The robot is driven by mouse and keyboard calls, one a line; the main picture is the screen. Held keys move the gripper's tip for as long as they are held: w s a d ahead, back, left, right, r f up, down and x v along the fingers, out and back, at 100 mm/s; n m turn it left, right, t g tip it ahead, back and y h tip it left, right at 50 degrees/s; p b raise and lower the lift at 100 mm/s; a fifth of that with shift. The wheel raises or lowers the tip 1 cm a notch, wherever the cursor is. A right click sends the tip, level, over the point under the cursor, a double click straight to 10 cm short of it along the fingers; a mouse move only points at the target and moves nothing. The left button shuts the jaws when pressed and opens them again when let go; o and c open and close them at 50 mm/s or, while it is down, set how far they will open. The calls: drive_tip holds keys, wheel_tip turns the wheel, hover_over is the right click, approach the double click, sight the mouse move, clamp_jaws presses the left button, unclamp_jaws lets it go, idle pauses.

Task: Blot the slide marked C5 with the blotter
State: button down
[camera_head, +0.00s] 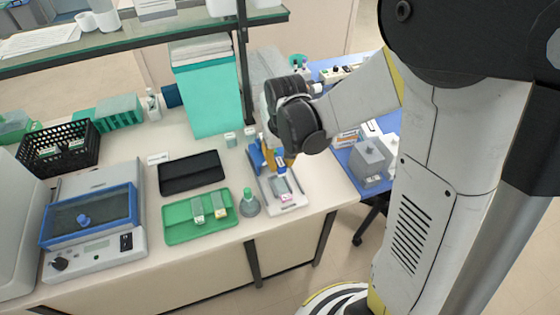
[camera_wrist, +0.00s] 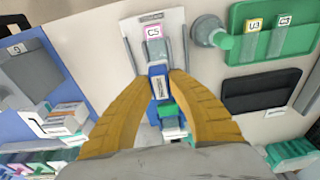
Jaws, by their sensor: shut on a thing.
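The slide marked C5 (camera_wrist: 153,33) has a pink label and lies on a pale tray (camera_wrist: 131,30) with rails along its sides. The slide's pink end also shows in the head view (camera_head: 287,197), toward the tray's front. My gripper (camera_wrist: 161,78) has yellow fingers shut on the blue blotter (camera_wrist: 159,88). The blotter also shows in the head view (camera_head: 281,166). It is over the end of the slide away from the label and hides that part. I cannot tell whether its pad touches the glass.
A green tray (camera_head: 174,234) holds slides marked U3 (camera_wrist: 252,40) and C3 (camera_wrist: 280,38). A grey-green bottle (camera_head: 249,204) stands between the two trays, close to the slide. A black flat case (camera_head: 190,172) lies behind the green tray. Blue objects (camera_head: 255,158) stand beside my gripper.

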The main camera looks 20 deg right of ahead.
sight(280, 183)
drive_tip(key=shift+f+b, duration=1.9)
drive_tip(key=shift+f, duration=0.8)
drive_tip(key=shift+f+b, duration=0.55)
drive_tip(key=shift+r, duration=0.1)
idle(0.6)
drive_tip(key=shift+r+p, duration=2.65)
drive_tip(key=shift+r, duration=0.85)
drive_tip(key=shift+f, duration=0.1)
